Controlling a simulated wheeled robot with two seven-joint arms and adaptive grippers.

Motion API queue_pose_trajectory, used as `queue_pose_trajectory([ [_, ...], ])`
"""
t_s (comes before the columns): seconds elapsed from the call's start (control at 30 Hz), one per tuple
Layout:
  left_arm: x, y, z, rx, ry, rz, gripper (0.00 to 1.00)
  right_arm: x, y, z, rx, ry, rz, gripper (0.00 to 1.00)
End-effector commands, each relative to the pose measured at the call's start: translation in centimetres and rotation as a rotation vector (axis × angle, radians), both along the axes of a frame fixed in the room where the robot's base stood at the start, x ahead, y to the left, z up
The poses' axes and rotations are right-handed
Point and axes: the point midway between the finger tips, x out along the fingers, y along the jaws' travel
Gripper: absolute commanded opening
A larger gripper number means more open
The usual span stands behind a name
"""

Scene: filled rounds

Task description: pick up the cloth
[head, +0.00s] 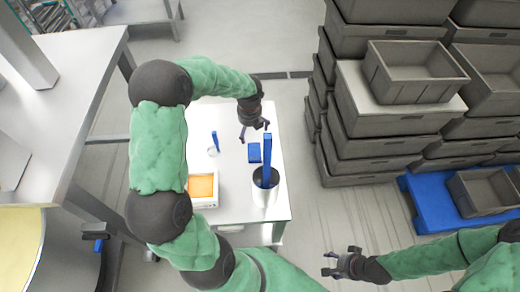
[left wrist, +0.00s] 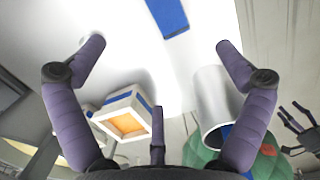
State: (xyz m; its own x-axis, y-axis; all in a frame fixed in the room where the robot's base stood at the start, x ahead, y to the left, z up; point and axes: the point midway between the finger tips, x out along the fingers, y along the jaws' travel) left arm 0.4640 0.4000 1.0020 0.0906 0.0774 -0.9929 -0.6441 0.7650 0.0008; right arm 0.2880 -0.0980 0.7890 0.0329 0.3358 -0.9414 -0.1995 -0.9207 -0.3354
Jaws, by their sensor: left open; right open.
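The cloth looks like a small flat blue piece (head: 254,152) lying on the white table (head: 232,205) in the head view. It also shows as a blue strip at the top of the left wrist view (left wrist: 168,17). My left gripper (head: 254,131) is open and empty above the table, just behind the cloth in the head view. In the left wrist view its fingers (left wrist: 160,52) are spread wide with nothing between them. My right gripper (head: 332,262) is open and empty, off the table's right front side and above the floor.
A white box with orange contents (head: 202,187) is at the table's left. A thin blue upright item (head: 215,141) stands near it. Grey crates (head: 375,105) are stacked on the right.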

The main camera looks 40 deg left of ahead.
Motion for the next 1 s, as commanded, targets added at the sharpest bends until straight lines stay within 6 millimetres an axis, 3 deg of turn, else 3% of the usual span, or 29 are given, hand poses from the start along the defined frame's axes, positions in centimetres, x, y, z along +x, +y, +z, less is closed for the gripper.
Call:
queue_pose_trajectory([
  [0.5,0.0,0.0,-6.2,0.0,0.0,0.0,1.0,0.0,0.0,-6.2,0.0,0.0,0.0,0.59],
  [0.77,0.1,0.1,-7.9,-0.001,0.002,0.0,1.0,0.0,0.0,-6.9,0.0,0.0,0.0,0.59],
  [1.0,0.3,0.4,-11.3,0.0,0.001,0.0,1.0,0.0,0.0,-7.9,0.0,0.0,0.0,0.59],
])
